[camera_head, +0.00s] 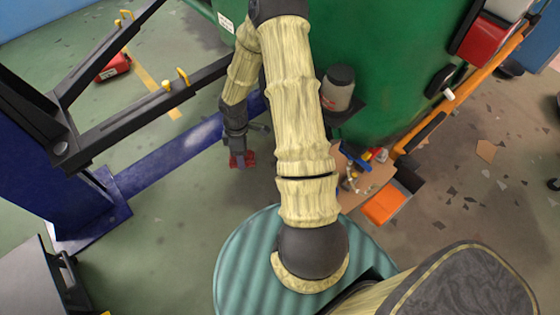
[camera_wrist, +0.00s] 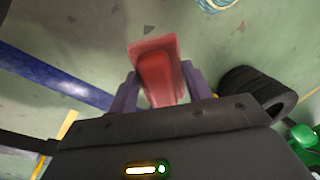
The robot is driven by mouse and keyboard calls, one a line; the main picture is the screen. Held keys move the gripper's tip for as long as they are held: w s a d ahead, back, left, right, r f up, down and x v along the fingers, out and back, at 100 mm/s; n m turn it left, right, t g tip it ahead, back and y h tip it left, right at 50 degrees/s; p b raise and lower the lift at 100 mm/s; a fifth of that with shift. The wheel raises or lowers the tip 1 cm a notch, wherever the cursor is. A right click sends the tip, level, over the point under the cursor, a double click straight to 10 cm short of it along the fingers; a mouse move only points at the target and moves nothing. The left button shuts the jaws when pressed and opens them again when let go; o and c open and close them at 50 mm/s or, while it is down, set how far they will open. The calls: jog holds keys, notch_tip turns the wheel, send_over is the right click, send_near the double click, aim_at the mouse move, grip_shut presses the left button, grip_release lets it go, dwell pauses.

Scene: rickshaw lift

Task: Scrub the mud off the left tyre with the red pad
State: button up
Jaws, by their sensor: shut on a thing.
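The red pad (camera_wrist: 158,72) is held between the two fingers of my gripper (camera_wrist: 163,92) in the wrist view. In the head view my gripper (camera_head: 238,152) points down and the red pad (camera_head: 243,161) shows small at its tip, above the green floor, left of the green vehicle. A dark tyre (camera_wrist: 258,92) shows at the right of the wrist view, apart from the pad. I cannot tell whether it is the left tyre. I cannot make out mud on it. No tyre is clear beside my gripper in the head view.
A blue lift post (camera_head: 50,165) with black arms (camera_head: 150,105) and a blue floor beam (camera_head: 175,158) stands left. The green vehicle body (camera_head: 390,50) fills the top right. A grey jar (camera_head: 338,90) and an orange bin (camera_head: 385,203) sit right of my arm. A red case (camera_head: 113,68) lies back left.

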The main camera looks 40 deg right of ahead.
jog(key=s+d+f+n+g+h+b, duration=0.1)
jog(key=d+f+n+h+b, duration=0.25)
jog(key=f+n+b, duration=0.4)
jog(key=s+d+f+n+h+b, duration=0.15)
jog(key=d+f+n+b, duration=0.3)
jog(key=n, duration=0.55)
jog(key=w+a+f+n+t+h+b, duration=0.2)
jog(key=w+a+n+t+b, duration=0.1)
jog(key=w+n+t+b, duration=0.4)
jog(key=w+a+f+n+t+h+b, duration=0.2)
jog(key=w+n+t+b, duration=0.25)
jog(key=n+b, duration=0.35)
jog(key=s+d+f+m+g+h, duration=0.1)
jog(key=s+d+m+g+h, duration=0.2)
jog(key=d, duration=0.4)
jog(key=s+d+f+m+g+h+b, duration=0.1)
jog(key=s+d+f+m+g+h, duration=0.1)
jog(key=d+h, duration=0.4)
jog(key=s+m+g+h, duration=0.1)
jog(key=m+g, duration=0.1)
jog(key=shift+s+d+f+g+b, duration=0.25)
jog(key=shift+s+d+g+b, duration=0.05)
jog(key=shift+s+d+g, duration=0.1)
